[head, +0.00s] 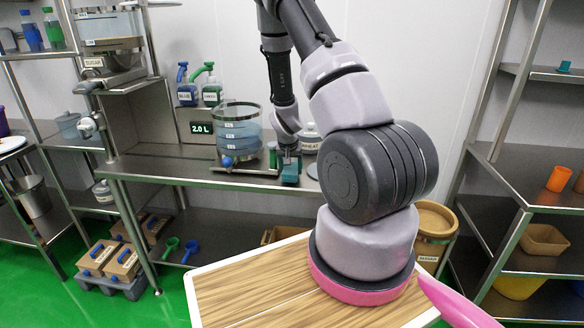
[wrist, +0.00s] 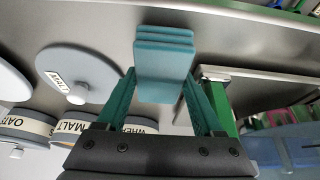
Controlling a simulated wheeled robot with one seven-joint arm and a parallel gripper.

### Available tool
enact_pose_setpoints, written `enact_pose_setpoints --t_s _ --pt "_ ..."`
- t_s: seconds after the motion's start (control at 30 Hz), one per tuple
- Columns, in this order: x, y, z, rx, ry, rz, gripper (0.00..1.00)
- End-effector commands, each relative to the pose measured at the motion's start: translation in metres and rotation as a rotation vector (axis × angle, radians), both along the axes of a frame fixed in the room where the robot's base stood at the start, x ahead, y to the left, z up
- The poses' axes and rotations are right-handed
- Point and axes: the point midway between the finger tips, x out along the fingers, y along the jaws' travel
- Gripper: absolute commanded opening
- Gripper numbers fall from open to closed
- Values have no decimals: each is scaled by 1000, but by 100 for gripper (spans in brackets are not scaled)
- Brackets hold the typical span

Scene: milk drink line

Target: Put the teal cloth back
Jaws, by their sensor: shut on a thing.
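The teal cloth (wrist: 165,62) is a folded, layered block between the two green fingers of my gripper (wrist: 161,88) in the wrist view. My gripper is shut on it. In the head view my gripper (head: 289,158) points down over the steel table, right of the clear vessel, and the cloth (head: 290,177) shows small at its tip. The cloth is at or just above the tabletop; I cannot tell whether it touches it.
The clear measuring vessel (head: 238,140) stands left of my gripper on the steel table (head: 150,165). A canister labelled WHEAT (head: 310,140) stands close behind. The wrist view shows a round lid labelled MALT (wrist: 78,74) and a flat panel (wrist: 255,88) beside the cloth.

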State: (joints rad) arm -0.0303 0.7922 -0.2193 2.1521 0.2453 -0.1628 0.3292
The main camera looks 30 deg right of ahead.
Motion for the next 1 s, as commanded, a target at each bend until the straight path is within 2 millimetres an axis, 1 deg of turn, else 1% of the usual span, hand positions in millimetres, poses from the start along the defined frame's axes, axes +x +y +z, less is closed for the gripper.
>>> enact_pose_setpoints --t_s 0.03,0.1,0.43,0.47,0.5,0.83,0.93,1.0 --pt "-2 2 -5 0 1 1 0" --pt "-3 2 -8 0 0 1 0" --pt "-3 2 -10 -1 -1 0 0" --pt "-3 2 -10 -1 -1 0 76" --pt "-3 2 -10 0 -1 0 81" --pt "-2 2 -7 0 -2 0 81" --pt "-4 5 2 0 -3 2 81" --pt "-7 8 13 0 -5 2 81"
